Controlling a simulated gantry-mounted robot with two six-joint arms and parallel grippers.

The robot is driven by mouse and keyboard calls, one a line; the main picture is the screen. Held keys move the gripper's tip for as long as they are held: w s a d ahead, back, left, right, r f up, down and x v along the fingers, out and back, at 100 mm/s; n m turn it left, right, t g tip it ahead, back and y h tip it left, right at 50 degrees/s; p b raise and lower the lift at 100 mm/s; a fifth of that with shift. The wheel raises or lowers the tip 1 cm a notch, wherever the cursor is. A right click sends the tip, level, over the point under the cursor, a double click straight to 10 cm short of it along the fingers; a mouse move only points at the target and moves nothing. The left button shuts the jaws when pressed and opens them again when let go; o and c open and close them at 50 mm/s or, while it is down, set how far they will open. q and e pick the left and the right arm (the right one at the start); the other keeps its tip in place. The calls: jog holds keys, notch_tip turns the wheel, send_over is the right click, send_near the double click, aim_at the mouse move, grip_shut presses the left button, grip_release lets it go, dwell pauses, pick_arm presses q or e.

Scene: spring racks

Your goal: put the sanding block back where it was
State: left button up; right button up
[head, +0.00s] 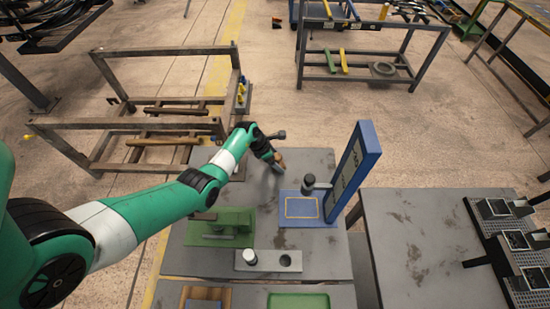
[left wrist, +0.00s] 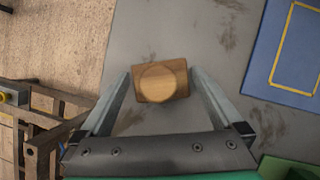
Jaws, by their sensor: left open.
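The sanding block appears to be the wooden block with a round knob on top (left wrist: 161,83), lying on the grey table near its edge. In the head view only a small brown part of it (head: 280,155) shows by the gripper. My left gripper (head: 277,163) is open and over the block. In the left wrist view its two fingers (left wrist: 160,72) stand on either side of the block, with gaps showing. A blue base with a yellow rectangle outline (head: 301,208) lies nearby; the outline looks empty. My right gripper is not in view.
A tall blue panel (head: 353,170) and a dark knobbed post (head: 309,182) stand at the blue base. A green fixture (head: 218,228) and a grey plate with a white cylinder (head: 268,264) lie nearer. A second table (head: 425,235) is at right.

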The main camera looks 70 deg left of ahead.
pick_arm(q)
jog(key=p+v, duration=0.6)
jog(key=v, duration=0.6)
jog(key=shift+r, duration=0.1)
